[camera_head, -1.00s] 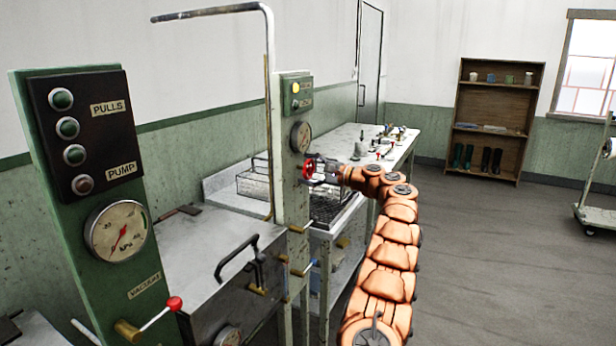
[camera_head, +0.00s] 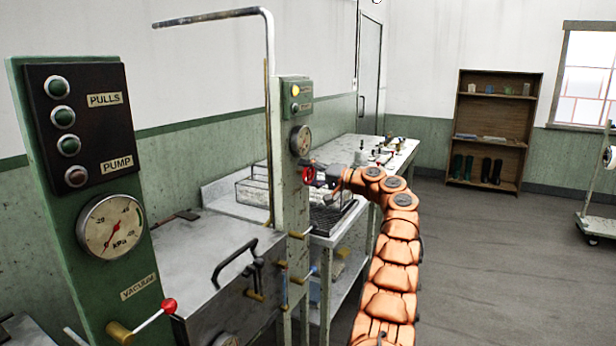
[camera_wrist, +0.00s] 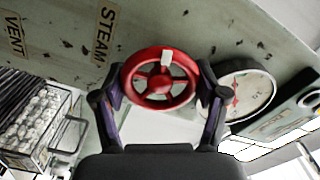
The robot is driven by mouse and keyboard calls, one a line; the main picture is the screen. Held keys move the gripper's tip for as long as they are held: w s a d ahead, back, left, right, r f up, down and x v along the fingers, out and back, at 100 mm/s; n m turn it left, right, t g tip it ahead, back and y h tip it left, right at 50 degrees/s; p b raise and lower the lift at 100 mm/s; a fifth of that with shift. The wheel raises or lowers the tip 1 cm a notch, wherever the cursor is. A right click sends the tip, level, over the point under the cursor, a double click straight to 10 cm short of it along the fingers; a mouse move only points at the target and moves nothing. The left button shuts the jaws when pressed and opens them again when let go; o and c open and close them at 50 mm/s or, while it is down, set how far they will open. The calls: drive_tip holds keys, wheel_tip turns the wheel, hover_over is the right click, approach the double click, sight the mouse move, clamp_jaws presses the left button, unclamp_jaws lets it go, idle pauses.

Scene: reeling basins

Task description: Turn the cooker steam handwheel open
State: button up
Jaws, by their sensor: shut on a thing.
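The red steam handwheel (camera_wrist: 159,79) sits on the grey-green post, next to a STEAM label (camera_wrist: 104,33) in the wrist view. It has a white mark on its rim. In the head view the handwheel (camera_head: 309,175) is small, on the post (camera_head: 289,215) below a round gauge (camera_head: 300,140). My gripper (camera_wrist: 159,90) has one finger at each side of the wheel rim and is shut on it. In the head view my gripper (camera_head: 325,172) is at the wheel, mostly hidden by its small size and my arm.
A green panel (camera_head: 50,200) with buttons and a vacuum gauge (camera_head: 110,227) stands at the left. A wire basket (camera_wrist: 45,120) and a bench (camera_head: 375,150) lie behind. Open floor is at the right.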

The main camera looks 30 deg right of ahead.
drive_tip(key=n, duration=0.4)
drive_tip(key=shift+n, duration=0.3)
drive_tip(key=n, duration=0.2)
drive_tip(key=shift+a+r+n+p, duration=0.1)
drive_tip(key=shift+n+p, duration=0.3)
drive_tip(key=n+p, duration=0.1)
drive_tip(key=n, duration=0.3)
drive_tip(key=shift+n, duration=1.6)
drive_tip(key=shift+p, duration=0.3)
drive_tip(key=o, duration=1.2)
drive_tip(key=shift+c, duration=0.2)
drive_tip(key=shift+s, duration=0.1)
drive_tip(key=v, duration=1.2)
